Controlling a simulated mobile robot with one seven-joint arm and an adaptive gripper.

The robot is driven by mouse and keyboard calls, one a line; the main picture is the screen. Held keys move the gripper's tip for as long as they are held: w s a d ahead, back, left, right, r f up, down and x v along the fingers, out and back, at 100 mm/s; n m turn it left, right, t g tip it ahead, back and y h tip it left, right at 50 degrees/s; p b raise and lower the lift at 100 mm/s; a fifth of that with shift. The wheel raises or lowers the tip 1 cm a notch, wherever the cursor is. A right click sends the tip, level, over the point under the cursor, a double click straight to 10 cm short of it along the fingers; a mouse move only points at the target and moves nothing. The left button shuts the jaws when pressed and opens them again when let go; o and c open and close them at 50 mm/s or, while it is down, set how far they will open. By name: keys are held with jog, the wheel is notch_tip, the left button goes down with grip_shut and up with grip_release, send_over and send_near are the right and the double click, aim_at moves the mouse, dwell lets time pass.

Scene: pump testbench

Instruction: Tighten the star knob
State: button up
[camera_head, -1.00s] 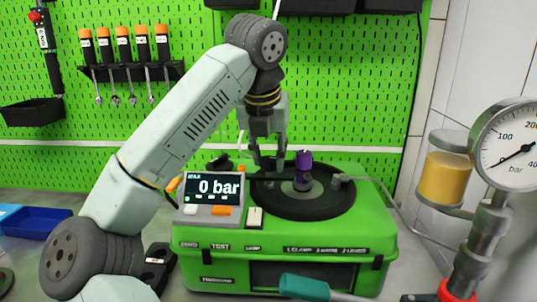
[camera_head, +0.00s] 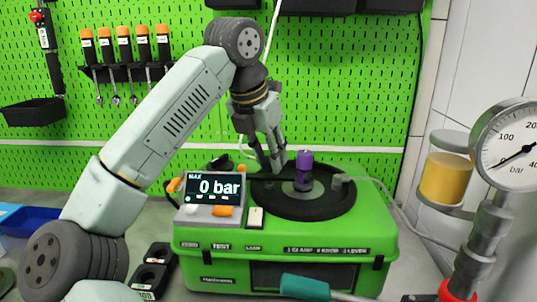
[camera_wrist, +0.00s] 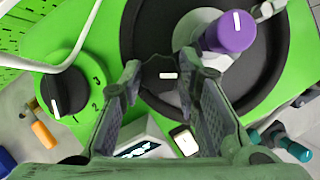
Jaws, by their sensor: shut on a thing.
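The star knob (camera_wrist: 158,76) is black with a short white mark on top. It sits at the edge of the round black plate (camera_head: 328,210) on top of the green test case (camera_head: 340,238). In the wrist view it lies between the two fingers of my gripper (camera_wrist: 162,68), which are shut on it. In the head view my gripper (camera_head: 272,164) reaches down at a tilt, left of the purple cylinder (camera_head: 304,165). The fingers mostly hide the star knob there.
The purple cylinder stands upright close to the right of my fingers. A black selector knob (camera_wrist: 64,92) on a green dial is at left in the wrist view. The display (camera_head: 213,188) reads 0 bar. A pressure gauge (camera_head: 508,145) stands at right, and a teal-handled tool (camera_head: 304,287) is in front.

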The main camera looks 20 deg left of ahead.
jog(key=o, duration=1.2)
jog(key=shift+c, duration=0.2)
jog(key=shift+r, duration=0.1)
jog(key=v, duration=1.2)
